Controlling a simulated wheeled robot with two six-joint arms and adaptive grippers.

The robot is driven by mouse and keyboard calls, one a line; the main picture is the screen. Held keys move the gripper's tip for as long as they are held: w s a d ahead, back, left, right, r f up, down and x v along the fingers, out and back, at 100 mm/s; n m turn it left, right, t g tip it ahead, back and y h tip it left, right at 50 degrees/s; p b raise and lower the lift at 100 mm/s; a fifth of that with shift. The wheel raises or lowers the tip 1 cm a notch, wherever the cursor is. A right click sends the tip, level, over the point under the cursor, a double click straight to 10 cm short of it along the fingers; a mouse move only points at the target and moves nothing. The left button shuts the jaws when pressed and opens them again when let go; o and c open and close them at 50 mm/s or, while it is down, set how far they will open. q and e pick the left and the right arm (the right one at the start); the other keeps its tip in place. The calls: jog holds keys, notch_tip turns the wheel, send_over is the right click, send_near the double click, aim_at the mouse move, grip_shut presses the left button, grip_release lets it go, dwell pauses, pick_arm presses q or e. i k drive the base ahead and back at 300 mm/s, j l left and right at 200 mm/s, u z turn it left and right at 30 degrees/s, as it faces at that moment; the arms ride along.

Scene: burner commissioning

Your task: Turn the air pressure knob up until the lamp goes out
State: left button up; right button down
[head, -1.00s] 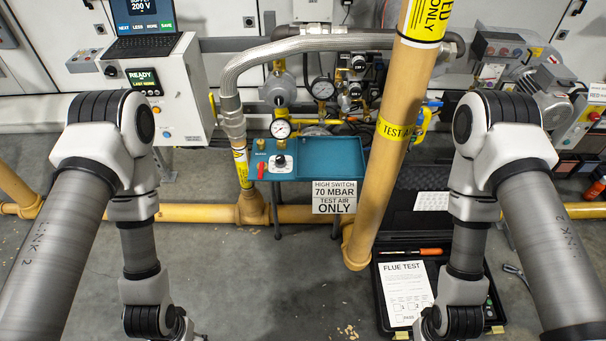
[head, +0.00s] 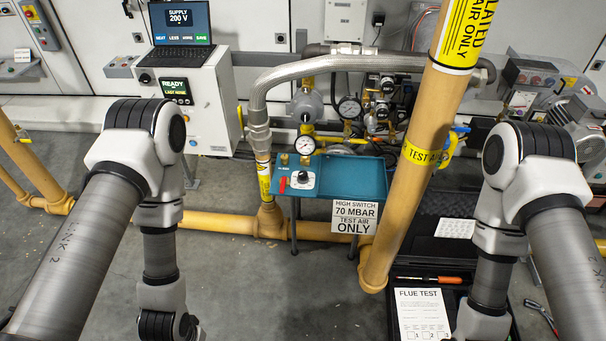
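A black knob on a white plate (head: 303,180) sits at the left end of a teal bench tray (head: 357,178), which stands on dark legs. I cannot read the plate's markings. A round pressure gauge (head: 305,146) stands just behind it, and a red handle (head: 282,184) is to its left. I cannot make out a lit lamp on this bench. My two arms come in from the left and right and bend down past the lower edge. Both grippers are out of view, so nothing of mine shows at the knob.
A yellow test-air pipe (head: 414,150) rises right of the tray. A sign (head: 355,216) reading "High switch 70 mbar test air only" hangs at the tray's front. A control cabinet (head: 208,104) stands behind left. A flue test case lies on the floor, lower right.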

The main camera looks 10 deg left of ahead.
aim_at(302, 175)
jog(key=i+j+z, duration=0.15)
jog(key=z, duration=0.2)
jog(key=i+j+z, duration=0.45)
jog(key=z, duration=0.25)
jog(key=j, duration=0.1)
